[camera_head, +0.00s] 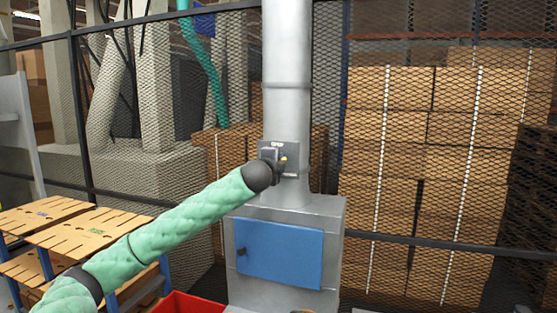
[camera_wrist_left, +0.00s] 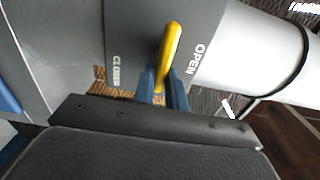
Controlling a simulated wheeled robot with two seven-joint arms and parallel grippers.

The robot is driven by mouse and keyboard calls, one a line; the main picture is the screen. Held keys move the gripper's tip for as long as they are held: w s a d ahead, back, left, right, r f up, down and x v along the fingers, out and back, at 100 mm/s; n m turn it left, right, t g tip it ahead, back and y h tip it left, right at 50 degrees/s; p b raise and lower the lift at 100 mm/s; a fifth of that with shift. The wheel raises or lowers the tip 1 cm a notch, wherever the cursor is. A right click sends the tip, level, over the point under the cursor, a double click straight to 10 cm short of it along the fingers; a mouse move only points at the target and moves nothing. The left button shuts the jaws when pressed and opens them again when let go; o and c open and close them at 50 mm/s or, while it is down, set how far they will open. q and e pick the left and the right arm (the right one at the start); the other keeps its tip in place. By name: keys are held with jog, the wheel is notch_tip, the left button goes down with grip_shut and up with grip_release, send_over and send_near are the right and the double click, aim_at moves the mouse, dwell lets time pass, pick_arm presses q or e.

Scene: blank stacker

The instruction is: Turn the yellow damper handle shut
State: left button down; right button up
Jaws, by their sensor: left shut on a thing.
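The yellow damper handle (camera_wrist_left: 172,42) sits on a grey plate (camera_wrist_left: 135,28) marked OPEN and CLOSED. In the wrist view it lies between the two words, closer to OPEN. My left gripper (camera_wrist_left: 161,84) is shut on the handle, its two blue-grey fingers on either side of it. In the head view only a small yellow bit of the handle (camera_head: 284,159) shows beside my dark left gripper (camera_head: 281,164). The plate is on the round metal duct (camera_head: 287,60), and my wrist hides part of it. My right gripper is not in view.
Below the duct stands a grey metal cabinet with a blue door (camera_head: 280,252). A mesh fence (camera_head: 400,237) runs behind, with stacked cartons (camera_head: 390,130) beyond it. A rack with slotted tan boards (camera_head: 90,238) and a red bin (camera_head: 190,303) are at lower left.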

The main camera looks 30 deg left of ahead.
pick_arm(q)
jog(key=shift+f, duration=0.15)
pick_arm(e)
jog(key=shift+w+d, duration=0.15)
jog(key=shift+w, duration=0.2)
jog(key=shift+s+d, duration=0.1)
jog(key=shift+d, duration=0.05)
pick_arm(q)
jog(key=c, duration=1.4)
grip_release()
jog(key=shift+d, duration=0.1)
jog(key=shift+c, duration=0.2)
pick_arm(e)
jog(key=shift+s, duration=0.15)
